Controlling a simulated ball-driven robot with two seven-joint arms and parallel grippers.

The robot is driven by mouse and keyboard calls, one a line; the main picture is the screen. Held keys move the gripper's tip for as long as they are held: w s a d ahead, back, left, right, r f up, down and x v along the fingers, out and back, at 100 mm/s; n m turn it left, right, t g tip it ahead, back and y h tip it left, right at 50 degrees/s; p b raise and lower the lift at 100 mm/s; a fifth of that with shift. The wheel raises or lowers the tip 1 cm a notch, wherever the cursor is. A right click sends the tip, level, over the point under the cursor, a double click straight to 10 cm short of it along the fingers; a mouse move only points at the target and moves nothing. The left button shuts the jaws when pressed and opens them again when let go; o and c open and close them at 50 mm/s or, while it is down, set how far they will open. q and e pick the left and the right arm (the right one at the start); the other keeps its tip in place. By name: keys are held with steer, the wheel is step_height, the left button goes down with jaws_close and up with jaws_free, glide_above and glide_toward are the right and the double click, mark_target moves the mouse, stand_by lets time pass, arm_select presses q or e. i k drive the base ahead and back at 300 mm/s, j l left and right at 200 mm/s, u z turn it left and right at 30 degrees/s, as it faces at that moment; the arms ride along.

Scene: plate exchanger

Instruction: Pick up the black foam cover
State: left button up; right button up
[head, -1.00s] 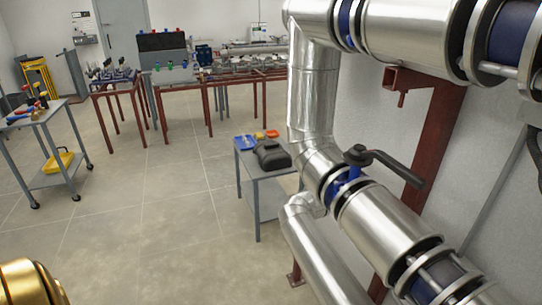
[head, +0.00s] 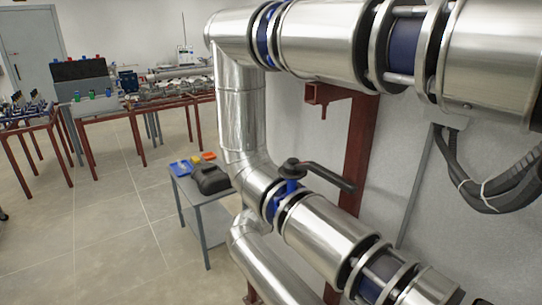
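A dark, rounded, moulded object (head: 211,180) lies on the small grey table (head: 206,207) left of the pipes. It is the only black cover-like thing that I see; I cannot tell whether it is the black foam cover. Neither of my grippers is in view.
Large silver clad pipes (head: 330,245) with a black-handled valve (head: 315,174) fill the middle and right, close to me. Red-legged benches (head: 135,122) stand behind. Floor at left is clear.

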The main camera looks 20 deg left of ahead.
mark_target(211, 180)
steer(key=i+j+z, duration=0.1)
steer(key=j, duration=0.4)
steer(key=i+j, duration=0.15)
steer(key=j, duration=0.35)
steer(key=i+j+z, duration=0.15)
steer(key=j, duration=0.35)
steer(key=i+j+z, duration=0.1)
steer(key=j, duration=0.4)
steer(key=i+j+z, duration=0.1)
steer(key=j, duration=0.4)
